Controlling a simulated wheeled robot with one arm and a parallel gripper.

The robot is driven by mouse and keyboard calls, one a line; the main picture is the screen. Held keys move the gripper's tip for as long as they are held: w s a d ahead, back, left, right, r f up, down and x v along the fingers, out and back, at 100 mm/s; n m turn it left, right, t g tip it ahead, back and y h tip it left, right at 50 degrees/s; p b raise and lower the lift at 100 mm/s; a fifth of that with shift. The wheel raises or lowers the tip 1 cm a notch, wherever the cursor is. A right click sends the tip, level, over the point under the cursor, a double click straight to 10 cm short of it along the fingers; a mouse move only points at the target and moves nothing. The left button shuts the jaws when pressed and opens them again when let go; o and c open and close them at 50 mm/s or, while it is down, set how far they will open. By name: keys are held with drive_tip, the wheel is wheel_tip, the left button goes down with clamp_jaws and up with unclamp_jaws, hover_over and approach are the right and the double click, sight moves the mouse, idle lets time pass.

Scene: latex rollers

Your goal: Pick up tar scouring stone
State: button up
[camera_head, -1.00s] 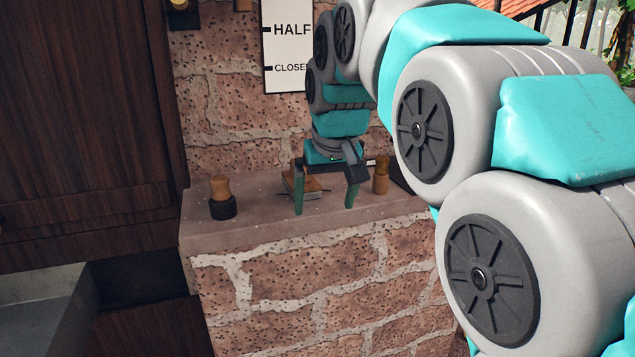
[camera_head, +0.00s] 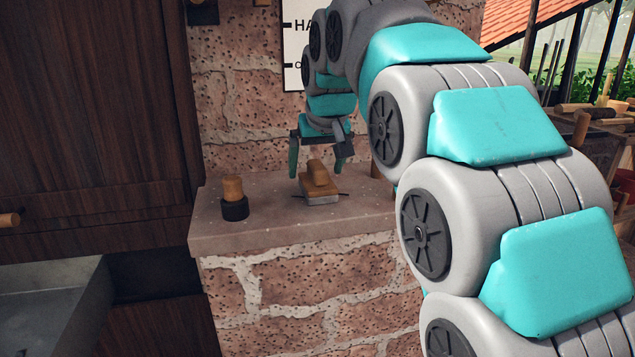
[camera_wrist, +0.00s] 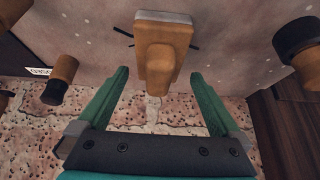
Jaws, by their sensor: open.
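A block with a wooden handle on top and a pale grey base, which looks like the tar scouring stone (camera_head: 320,187), lies on the stone ledge (camera_head: 270,225). Thin dark strands or prongs stick out at its sides. My gripper (camera_head: 317,163) is open and empty, just above and behind the block in the head view. In the wrist view the block (camera_wrist: 162,47) shows ahead of and between the open green fingers (camera_wrist: 159,74). No contact with it is visible.
A wooden knob on a dark round base (camera_head: 234,190) stands left on the ledge. A wooden cylinder (camera_head: 377,170) stands right, partly hidden by my arm. The brick wall (camera_head: 240,110) rises behind the ledge, with a lettered white sign (camera_head: 293,70). Dark cabinetry (camera_head: 95,110) is at left.

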sight(317, 164)
drive_tip(key=x, duration=0.3)
drive_tip(key=shift+w+f, duration=0.2)
clamp_jaws()
idle(0.6)
drive_tip(key=shift+r, duration=0.2)
drive_tip(key=shift+r, duration=1.65)
drive_tip(key=s+r+b, duration=0.1)
drive_tip(key=s, duration=1.5)
drive_tip(key=shift+a+r, duration=0.2)
